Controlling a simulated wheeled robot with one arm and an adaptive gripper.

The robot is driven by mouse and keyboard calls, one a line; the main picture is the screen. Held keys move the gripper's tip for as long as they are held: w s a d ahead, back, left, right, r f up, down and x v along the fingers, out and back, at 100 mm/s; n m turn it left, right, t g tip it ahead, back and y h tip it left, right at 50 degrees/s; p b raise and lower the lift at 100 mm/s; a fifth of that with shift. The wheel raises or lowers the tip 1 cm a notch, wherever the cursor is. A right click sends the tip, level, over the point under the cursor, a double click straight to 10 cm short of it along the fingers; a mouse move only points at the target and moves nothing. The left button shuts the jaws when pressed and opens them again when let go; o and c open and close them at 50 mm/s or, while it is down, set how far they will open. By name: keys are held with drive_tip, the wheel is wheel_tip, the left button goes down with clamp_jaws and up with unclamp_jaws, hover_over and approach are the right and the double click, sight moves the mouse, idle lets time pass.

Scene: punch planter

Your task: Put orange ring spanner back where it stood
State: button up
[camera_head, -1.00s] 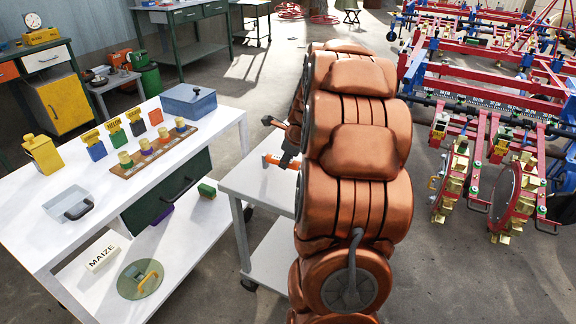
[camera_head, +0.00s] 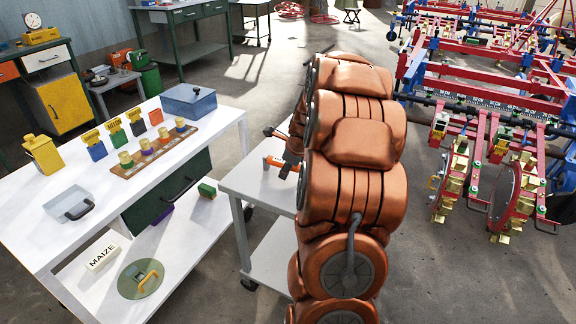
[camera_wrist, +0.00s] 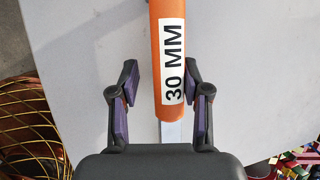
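The orange ring spanner (camera_head: 274,161) is on the light-grey top of a small trolley (camera_head: 238,182), partly hidden behind my arm in the head view. In the wrist view its orange handle (camera_wrist: 168,50), labelled "30 MM", runs up out of the picture, with a pale metal part below it. Its ring is not in view. My gripper (camera_wrist: 161,70) is open, with the handle between its fingers. The right finger is close to the handle; a wider gap shows on the left. My gripper (camera_head: 282,153) is also partly visible in the head view at the trolley top.
A white bench (camera_head: 40,215) at left carries a wooden rack (camera_head: 155,152), a blue box (camera_head: 188,102), a yellow bottle (camera_head: 42,154) and a clear tray (camera_head: 69,203). A red and blue planter frame (camera_head: 490,100) stands at right. Floor shows between bench and trolley.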

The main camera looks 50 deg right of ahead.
drive_tip(key=shift+o, duration=0.5)
drive_tip(key=shift+r, duration=0.2)
drive_tip(key=shift+d, duration=0.1)
drive_tip(key=shift+w+f+b, duration=0.1)
drive_tip(key=shift+b, duration=0.25)
